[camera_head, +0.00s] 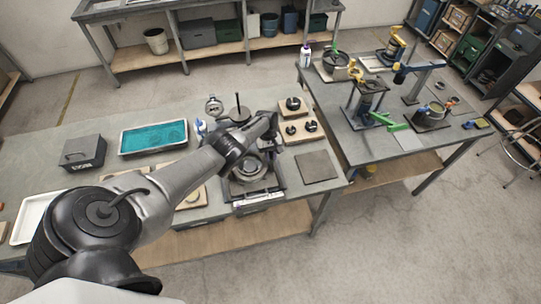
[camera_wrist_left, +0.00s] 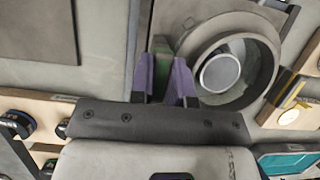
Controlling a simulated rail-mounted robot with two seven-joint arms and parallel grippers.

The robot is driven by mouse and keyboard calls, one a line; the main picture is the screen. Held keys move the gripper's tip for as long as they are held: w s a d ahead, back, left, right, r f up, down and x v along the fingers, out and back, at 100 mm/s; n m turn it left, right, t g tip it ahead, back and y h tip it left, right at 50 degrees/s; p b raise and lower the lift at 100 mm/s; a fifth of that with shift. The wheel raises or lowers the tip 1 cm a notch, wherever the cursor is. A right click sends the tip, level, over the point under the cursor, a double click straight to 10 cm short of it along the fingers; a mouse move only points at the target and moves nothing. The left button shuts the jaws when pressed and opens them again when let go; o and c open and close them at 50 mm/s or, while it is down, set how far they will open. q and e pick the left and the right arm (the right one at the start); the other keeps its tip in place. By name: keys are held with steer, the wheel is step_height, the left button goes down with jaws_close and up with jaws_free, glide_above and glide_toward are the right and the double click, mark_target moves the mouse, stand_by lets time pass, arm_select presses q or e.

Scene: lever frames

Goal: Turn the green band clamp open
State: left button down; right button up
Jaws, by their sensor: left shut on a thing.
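A round grey metal ring fixture (camera_wrist_left: 225,62) with a cylinder at its centre fills the upper right of the left wrist view. In the head view the ring fixture (camera_head: 249,170) sits on a dark base near the table's front edge, partly hidden by my left arm. My left gripper (camera_head: 268,138) is beside and above it. In the left wrist view the purple fingers of my left gripper (camera_wrist_left: 166,64) are shut on a narrow green piece, which seems to be the green band clamp's handle (camera_wrist_left: 162,72); the fingers hide much of it. My right gripper is not in view.
Wooden blocks with black knobs (camera_head: 300,129) stand behind and right of the fixture. A flat grey plate (camera_head: 316,166) lies to its right. A teal-filled tray (camera_head: 153,137) and a dark box (camera_head: 83,151) stand left. A second table (camera_head: 408,141) holds other devices.

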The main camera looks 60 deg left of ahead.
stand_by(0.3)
arm_select(q)
steer(key=c, duration=1.1)
jaws_free()
steer(key=shift+r, duration=0.1)
steer(key=p+v, duration=0.3)
steer(key=v, duration=1)
steer(key=shift+w+a+r, duration=0.1)
steer(key=shift+a+r, duration=0.05)
steer(key=shift+r, duration=0.2)
